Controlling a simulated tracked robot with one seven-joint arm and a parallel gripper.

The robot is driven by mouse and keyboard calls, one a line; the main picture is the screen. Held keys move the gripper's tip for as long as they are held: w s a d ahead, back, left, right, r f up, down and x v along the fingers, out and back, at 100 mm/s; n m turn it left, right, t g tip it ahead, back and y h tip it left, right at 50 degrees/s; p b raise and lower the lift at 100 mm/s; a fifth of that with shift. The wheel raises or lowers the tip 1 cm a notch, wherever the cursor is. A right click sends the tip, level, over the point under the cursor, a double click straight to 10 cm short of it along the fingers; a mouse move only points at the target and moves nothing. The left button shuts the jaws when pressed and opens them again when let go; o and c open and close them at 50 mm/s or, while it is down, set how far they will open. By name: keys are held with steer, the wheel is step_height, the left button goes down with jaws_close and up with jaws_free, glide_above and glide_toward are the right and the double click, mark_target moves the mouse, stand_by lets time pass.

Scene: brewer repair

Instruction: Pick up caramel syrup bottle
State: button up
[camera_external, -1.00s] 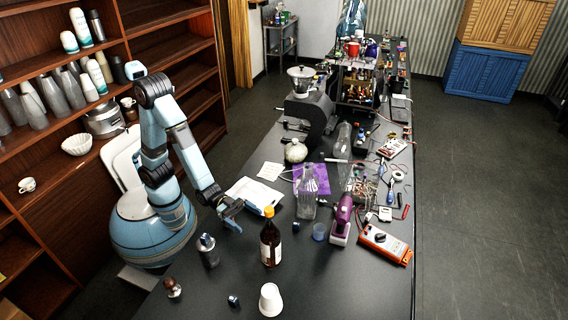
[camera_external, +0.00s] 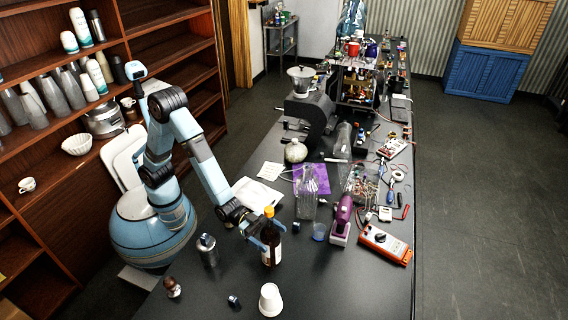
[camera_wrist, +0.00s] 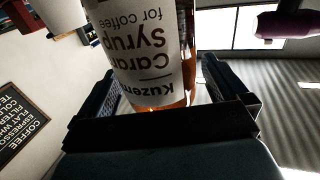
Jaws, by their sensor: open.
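The caramel syrup bottle (camera_external: 270,247) stands upright on the dark bench, a brown bottle with a yellow cap and a white label. My gripper (camera_external: 265,238) is at the bottle in the external view, with its fingers at the bottle's upper body. In the wrist view the bottle (camera_wrist: 150,50) appears upside down, its label reading "Kuzem", "Caram", "syrup", "for coffee". There the open fingers of my gripper (camera_wrist: 165,92) lie on both sides of it. I cannot tell whether either finger touches the glass.
A metal flask (camera_external: 207,250) is to the left. White cups (camera_external: 270,299) and a small dark item (camera_external: 233,301) are in front. A purple device (camera_external: 342,218) and an orange meter (camera_external: 386,245) are further right.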

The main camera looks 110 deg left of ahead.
steer(key=shift+x, duration=1.15)
steer(key=shift+c, duration=0.4)
jaws_close()
steer(key=shift+r, duration=0.15)
